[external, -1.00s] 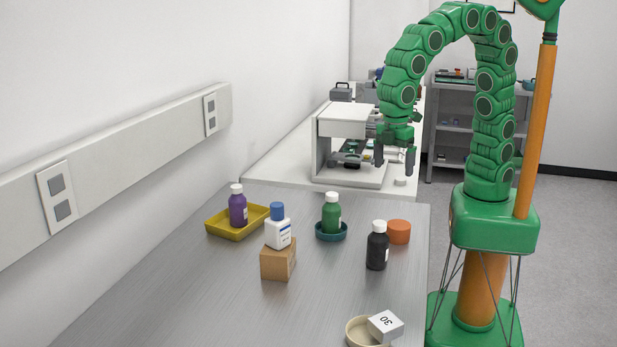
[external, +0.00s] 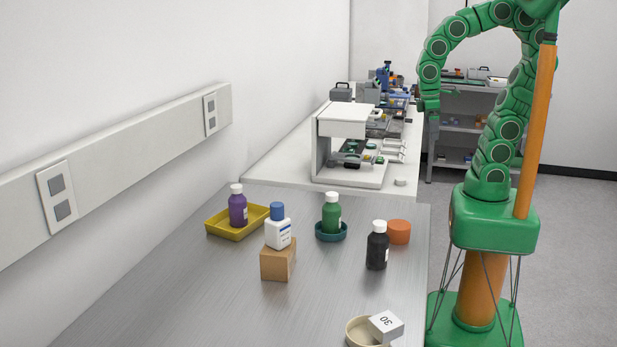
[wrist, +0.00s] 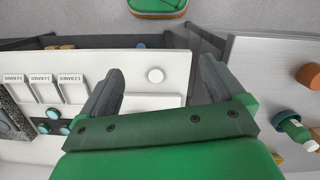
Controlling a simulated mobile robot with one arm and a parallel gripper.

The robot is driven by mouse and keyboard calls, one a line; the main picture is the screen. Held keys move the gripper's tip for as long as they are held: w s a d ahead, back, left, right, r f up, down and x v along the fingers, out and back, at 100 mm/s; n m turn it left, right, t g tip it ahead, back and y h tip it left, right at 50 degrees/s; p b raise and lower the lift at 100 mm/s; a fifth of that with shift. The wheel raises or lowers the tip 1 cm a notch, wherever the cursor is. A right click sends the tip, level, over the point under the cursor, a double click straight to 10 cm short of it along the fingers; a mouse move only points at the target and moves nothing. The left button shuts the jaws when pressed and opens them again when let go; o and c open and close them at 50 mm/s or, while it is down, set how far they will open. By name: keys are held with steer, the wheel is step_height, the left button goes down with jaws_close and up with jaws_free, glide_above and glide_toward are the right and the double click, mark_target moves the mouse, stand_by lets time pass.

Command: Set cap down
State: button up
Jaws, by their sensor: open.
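A small white round piece, which looks like the cap (external: 400,181), lies flat on the white bench (external: 280,165) near its right front corner. It also shows in the wrist view as a white disc (wrist: 155,75) on the bench top, seen between my fingers and apart from them. My gripper (wrist: 160,66) is open, with nothing between its fingers. In the external view my gripper (external: 429,108) hangs high at the right of the bench, and its fingertips are hard to make out.
The white instrument (external: 345,120) stands on the bench left of the disc. Trays labelled BANDS (wrist: 70,88) lie further along the bench. The steel table (external: 200,300) holds several bottles, a yellow tray (external: 225,229) and a cardboard block (external: 278,262). A grey shelf (external: 465,125) stands behind.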

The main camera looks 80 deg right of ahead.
steer(key=s+d+m, duration=0.2)
steer(key=s+d, duration=0.1)
steer(key=s, duration=0.2)
steer(key=shift+d+f, duration=0.2)
steer(key=shift+f, duration=0.05)
stand_by(1.0)
